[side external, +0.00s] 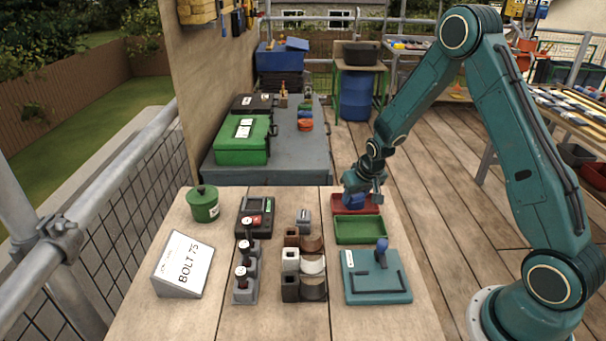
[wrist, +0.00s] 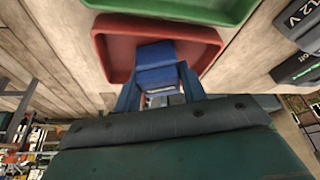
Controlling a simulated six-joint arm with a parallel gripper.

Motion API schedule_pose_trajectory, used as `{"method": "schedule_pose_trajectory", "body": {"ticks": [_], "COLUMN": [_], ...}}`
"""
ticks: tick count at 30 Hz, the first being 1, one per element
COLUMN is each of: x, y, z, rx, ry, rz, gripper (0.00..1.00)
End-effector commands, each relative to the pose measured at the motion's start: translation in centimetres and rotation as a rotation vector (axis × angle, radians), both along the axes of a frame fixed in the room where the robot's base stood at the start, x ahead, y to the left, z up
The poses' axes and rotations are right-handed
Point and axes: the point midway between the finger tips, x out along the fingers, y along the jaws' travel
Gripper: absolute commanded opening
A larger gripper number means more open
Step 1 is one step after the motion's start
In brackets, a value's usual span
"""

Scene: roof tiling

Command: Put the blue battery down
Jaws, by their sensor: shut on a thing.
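The blue battery (side external: 355,201) is held in my gripper (side external: 364,193) at the left part of the red tray (side external: 371,210). In the wrist view the blue battery (wrist: 156,54) sits between the two fingers of my gripper (wrist: 158,82), and the red tray (wrist: 112,48) lies behind it. The battery is over or inside the tray; I cannot tell whether it touches the tray floor. The fingers hide part of the battery.
A green tray (side external: 360,231) lies just in front of the red tray. A blue-grey plate with an upright blue-handled piece (side external: 377,285) is nearer.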

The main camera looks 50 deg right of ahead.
Motion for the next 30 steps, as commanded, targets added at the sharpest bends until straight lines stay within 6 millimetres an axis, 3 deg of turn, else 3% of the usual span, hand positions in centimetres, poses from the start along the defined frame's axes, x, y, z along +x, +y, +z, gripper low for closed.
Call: {"method": "schedule_pose_trajectory", "body": {"ticks": [1,2,5,20,30], "x": [0.0,0.0,0.0,0.0,-1.0], "y": [0.0,0.0,0.0,0.0,0.5], "z": [-0.1,-0.2,-0.1,0.4,3.1], "rx": [0.000,0.000,0.000,0.000,-0.001], "ry": [-0.001,0.000,0.000,-0.001,-0.003], "rz": [0.000,0.000,0.000,0.000,0.000], "gripper": [0.08,0.43,0.63,0.63,0.63]}}
